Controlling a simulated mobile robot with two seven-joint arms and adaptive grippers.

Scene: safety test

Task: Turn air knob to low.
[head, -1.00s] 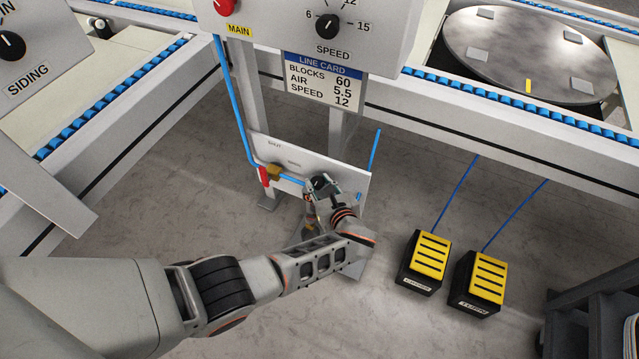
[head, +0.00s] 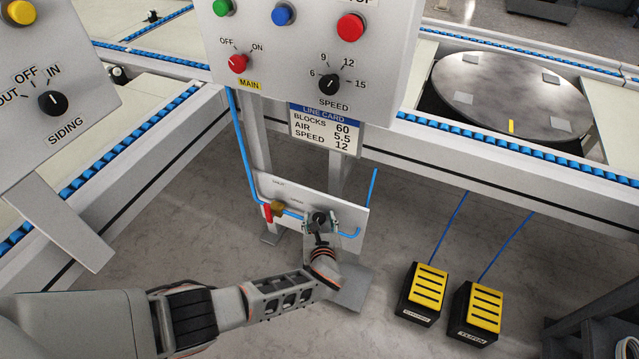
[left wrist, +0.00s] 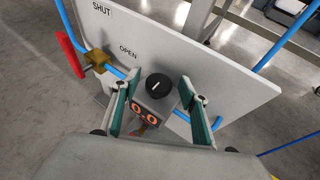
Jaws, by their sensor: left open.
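The black air knob (left wrist: 160,86) with a white pointer line sits on top of a small grey regulator (left wrist: 152,106) in the left wrist view. My left gripper (left wrist: 159,80) is open, with one green-padded finger on each side of the knob. Gaps show between the fingers and the knob, so it is not gripped. In the head view my left gripper (head: 320,222) is at the low white panel (head: 346,211), partly covering the regulator. The line card (head: 325,130) reads AIR 5.5. My right gripper is out of view.
A red lever (left wrist: 70,55) on a brass valve (left wrist: 97,61) is left of the knob, near SHUT and OPEN labels. Blue tubing runs along the panel. Two yellow-topped pedals (head: 424,291) (head: 477,311) stand on the floor at right. The control box (head: 310,50) hangs above.

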